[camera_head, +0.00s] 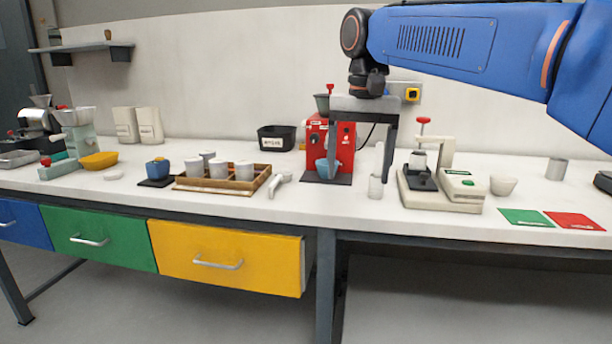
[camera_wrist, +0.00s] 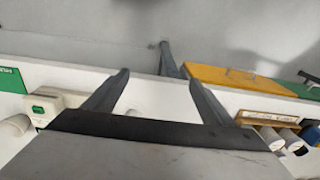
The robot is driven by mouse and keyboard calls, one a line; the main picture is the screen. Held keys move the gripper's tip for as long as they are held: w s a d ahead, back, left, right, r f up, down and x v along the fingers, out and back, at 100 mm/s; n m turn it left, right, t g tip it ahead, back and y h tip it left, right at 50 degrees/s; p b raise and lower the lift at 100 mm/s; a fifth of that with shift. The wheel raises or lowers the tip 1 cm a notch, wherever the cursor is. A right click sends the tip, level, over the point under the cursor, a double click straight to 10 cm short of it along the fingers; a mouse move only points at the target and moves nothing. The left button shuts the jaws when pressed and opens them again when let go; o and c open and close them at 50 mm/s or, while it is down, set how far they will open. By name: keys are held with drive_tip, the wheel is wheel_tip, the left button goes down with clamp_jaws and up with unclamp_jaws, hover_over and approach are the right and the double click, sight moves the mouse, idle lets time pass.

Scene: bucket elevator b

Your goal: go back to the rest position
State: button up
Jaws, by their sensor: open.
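My gripper (camera_head: 362,150) hangs fingers-down in front of the red machine (camera_head: 316,132) in the head view, below my blue arm. Its two dark fingers are spread apart, with nothing seen held between them. In the wrist view my gripper (camera_wrist: 158,92) is open, its fingers over the white bench top and its front edge. A blue cup (camera_head: 328,168) stands on the dark base of the red machine, partly behind the left finger.
A wooden tray (camera_head: 222,187) with several grey cups lies left of centre. A white press machine (camera_head: 464,190) stands to the right. Green (camera_head: 525,217) and red (camera_head: 575,221) cards lie at the front right. The yellow drawer (camera_head: 225,258) sticks out slightly. The space before the bench is clear.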

drive_tip(key=s+d+f+t, duration=0.1)
drive_tip(key=s+d+f, duration=0.5)
drive_tip(key=f, duration=0.3)
drive_tip(key=s+d+f+n+t, duration=0.1)
drive_tip(key=s+d+f, duration=0.5)
drive_tip(key=s+f, duration=0.3)
drive_tip(key=s+d+f+n+t, duration=0.1)
drive_tip(key=s+d+f+t, duration=0.1)
drive_tip(key=s+d+f, duration=0.4)
wheel_tip(320, 180, down, 3)
drive_tip(key=shift+s+f, duration=0.2)
drive_tip(key=shift+s, duration=0.85)
